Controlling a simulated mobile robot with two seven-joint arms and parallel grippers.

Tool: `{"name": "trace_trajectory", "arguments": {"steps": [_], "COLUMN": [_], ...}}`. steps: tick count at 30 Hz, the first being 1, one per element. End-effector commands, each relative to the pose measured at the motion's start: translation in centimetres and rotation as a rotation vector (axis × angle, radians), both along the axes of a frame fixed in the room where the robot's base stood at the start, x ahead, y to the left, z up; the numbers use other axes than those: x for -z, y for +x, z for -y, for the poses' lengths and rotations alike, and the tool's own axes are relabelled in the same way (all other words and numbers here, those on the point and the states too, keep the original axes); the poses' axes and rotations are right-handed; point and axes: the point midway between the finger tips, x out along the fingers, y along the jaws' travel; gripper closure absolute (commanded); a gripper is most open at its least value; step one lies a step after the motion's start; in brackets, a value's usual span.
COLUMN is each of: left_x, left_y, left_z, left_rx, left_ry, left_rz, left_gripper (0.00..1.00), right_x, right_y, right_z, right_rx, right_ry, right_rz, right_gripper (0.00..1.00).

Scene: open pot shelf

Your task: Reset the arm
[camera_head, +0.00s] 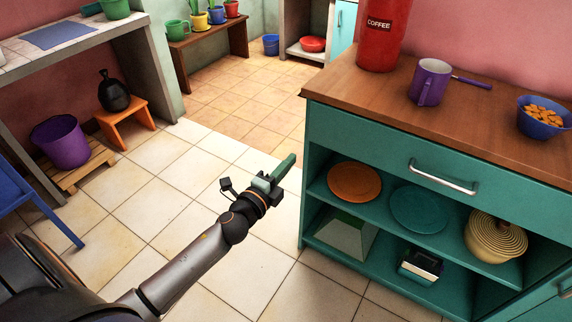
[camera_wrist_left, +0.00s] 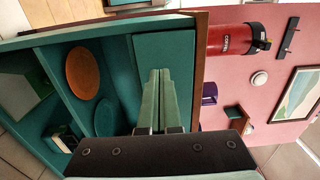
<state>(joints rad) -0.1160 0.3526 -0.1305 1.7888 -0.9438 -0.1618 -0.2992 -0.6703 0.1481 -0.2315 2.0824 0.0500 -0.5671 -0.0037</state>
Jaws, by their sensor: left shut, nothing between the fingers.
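My left arm reaches in from the lower left in the head view. Its gripper (camera_head: 283,170) is over the tiled floor, to the left of the teal cabinet (camera_head: 380,136), and looks clear of it. The green fingers are together and empty. In the left wrist view the two fingers (camera_wrist_left: 158,100) lie side by side against the view of the cabinet front. My right gripper is in neither view.
The cabinet's open shelves hold an orange plate (camera_head: 354,182), a teal plate (camera_head: 418,208) and a striped pot (camera_head: 495,238). On top are a red coffee canister (camera_head: 381,35), a purple mug (camera_head: 429,84) and a blue bowl (camera_head: 541,118).

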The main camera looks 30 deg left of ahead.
Motion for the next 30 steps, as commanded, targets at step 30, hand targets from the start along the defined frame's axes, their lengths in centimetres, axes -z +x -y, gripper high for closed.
{"name": "trace_trajectory", "arguments": {"steps": [30], "left_x": [14.8], "left_y": [-23.5], "left_z": [13.1], "left_rx": [-0.4], "left_ry": [-1.456], "left_rz": [-0.835], "left_gripper": [1.0], "right_x": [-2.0], "right_y": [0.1], "right_z": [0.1], "right_rx": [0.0], "right_ry": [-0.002], "right_rz": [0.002], "right_gripper": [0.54]}}
